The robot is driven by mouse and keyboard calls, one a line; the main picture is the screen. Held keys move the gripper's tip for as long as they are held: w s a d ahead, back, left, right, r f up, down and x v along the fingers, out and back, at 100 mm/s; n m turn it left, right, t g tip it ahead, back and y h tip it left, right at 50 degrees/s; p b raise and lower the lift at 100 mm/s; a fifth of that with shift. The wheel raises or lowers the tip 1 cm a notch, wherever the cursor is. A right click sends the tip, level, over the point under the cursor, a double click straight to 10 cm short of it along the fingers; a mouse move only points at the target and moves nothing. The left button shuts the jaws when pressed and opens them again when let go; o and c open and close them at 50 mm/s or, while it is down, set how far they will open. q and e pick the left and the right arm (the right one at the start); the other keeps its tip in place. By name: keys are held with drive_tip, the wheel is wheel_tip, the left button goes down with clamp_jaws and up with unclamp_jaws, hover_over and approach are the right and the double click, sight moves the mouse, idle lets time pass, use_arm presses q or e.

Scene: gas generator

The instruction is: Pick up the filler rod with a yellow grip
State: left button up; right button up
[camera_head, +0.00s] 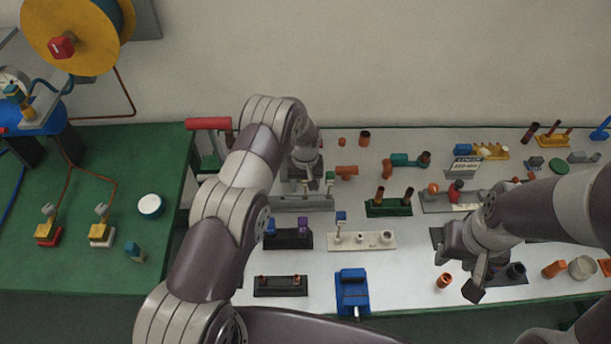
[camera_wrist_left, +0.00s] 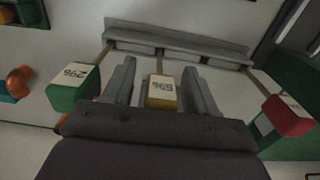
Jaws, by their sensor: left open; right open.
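In the left wrist view the filler rod with a yellow grip (camera_wrist_left: 160,92) stands in a grey rack (camera_wrist_left: 185,45), its label facing the camera. My left gripper (camera_wrist_left: 160,78) is open, with one finger on each side of the yellow grip and a gap to each. A green-grip rod (camera_wrist_left: 75,88) is on the left and a red-grip rod (camera_wrist_left: 288,115) on the right. In the head view my left gripper (camera_head: 298,184) is over the grey rack (camera_head: 300,203) and hides the yellow grip. My right gripper (camera_head: 480,284) is open at the right, away from the rack.
The white table holds several small fixtures, including a green holder (camera_head: 389,208), a white holder (camera_head: 362,240) and a blue clamp (camera_head: 352,291). A green bench (camera_head: 90,270) with a blue tank (camera_head: 38,124) is at the left. Orange pipe fittings (camera_head: 347,172) lie right of the left gripper.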

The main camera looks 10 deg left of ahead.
use_arm(q)
drive_tip(key=shift+w+f, duration=0.15)
drive_tip(key=shift+f, duration=0.35)
drive_tip(key=c, duration=0.9)
drive_tip(key=shift+r, duration=0.1)
